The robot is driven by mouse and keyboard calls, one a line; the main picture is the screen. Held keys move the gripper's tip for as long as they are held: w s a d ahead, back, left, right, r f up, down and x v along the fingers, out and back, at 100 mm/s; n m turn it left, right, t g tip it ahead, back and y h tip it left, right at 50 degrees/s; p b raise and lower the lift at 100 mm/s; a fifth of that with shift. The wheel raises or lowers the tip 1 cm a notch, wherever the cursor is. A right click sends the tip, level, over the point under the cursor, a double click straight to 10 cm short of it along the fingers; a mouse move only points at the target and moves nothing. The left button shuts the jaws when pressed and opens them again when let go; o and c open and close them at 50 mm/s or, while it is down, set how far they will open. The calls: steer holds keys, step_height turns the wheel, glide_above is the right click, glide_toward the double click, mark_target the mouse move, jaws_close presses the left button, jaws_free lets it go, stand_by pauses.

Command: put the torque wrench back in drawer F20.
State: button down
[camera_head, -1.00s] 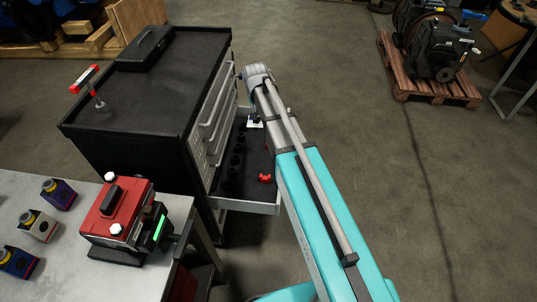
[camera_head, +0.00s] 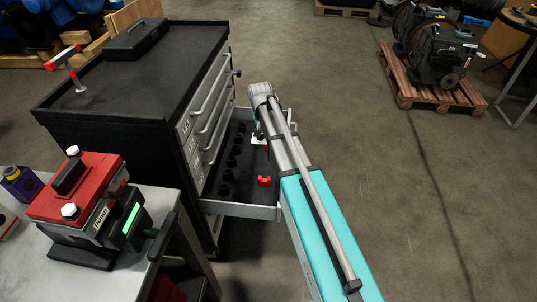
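No torque wrench can be clearly made out. An open drawer (camera_head: 238,209) sticks out of the right side of the black tool cabinet (camera_head: 110,85); its label is not readable, so I cannot tell whether it is F20. Inside are a row of dark round sockets (camera_head: 229,174) and a red piece (camera_head: 264,181). My arm reaches past the drawer's right side and covers part of it. My gripper (camera_head: 258,138) is mostly hidden below the wrist, over the drawer's far part. Its fingers and anything in them cannot be made out.
A black case (camera_head: 133,38) and a red-barred stand (camera_head: 66,66) are on the cabinet top. A red-and-black device (camera_head: 90,210) sits on the grey table (camera_head: 100,285) at front left. A pallet (camera_head: 440,98) with machinery stands at back right. The floor right of my arm is clear.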

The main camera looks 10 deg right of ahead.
steer(key=s+d+b+x, duration=0.1)
steer(key=b+x, duration=1.1)
steer(key=x, duration=0.2)
steer(key=shift+s+f+b, duration=0.15)
steer(key=shift+b, duration=0.2)
steer(key=shift+f, duration=0.2)
step_height(320, 180, down, 7)
steer(key=b, duration=0.7)
steer(key=shift+f, duration=0.1)
steer(key=shift+f+b, duration=0.2)
steer(key=shift+b, duration=0.25)
stand_by(0.4)
steer(key=shift+f+b, duration=0.35)
steer(key=shift+f+b, duration=0.5)
steer(key=shift+b, duration=0.05)
steer(key=shift+c, duration=2)
jaws_free()
